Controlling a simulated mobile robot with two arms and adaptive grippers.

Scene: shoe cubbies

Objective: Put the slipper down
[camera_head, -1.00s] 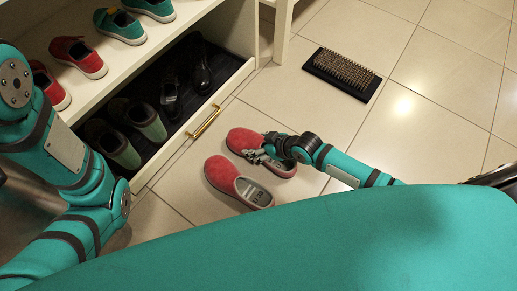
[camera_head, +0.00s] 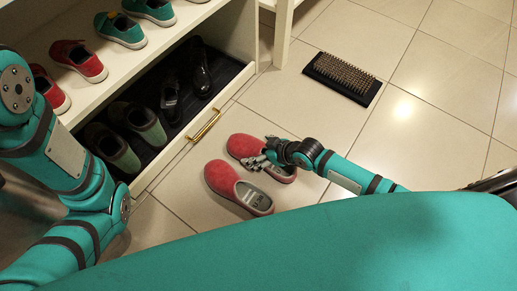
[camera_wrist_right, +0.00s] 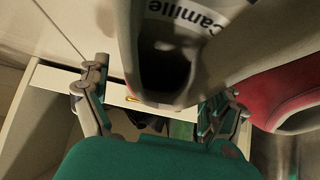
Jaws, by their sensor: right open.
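Two red slippers with grey insoles lie side by side on the tiled floor in front of the open drawer. The near slipper (camera_head: 229,183) lies just to the lower left. In the right wrist view, my right gripper (camera_wrist_right: 160,108) has its fingers spread apart, with the grey opening of one slipper (camera_wrist_right: 165,60) between and above them. The other slipper's red side (camera_wrist_right: 288,90) is at the right. Contact between fingers and slipper is unclear. My left arm is at the left; its gripper is out of view.
A white shoe cubby (camera_head: 140,50) holds red and teal shoes on its shelf. Its lower drawer, with a brass handle (camera_head: 205,124), is pulled out and holds dark shoes. A bristled brush mat (camera_head: 343,77) lies at the upper right. The floor at the right is clear.

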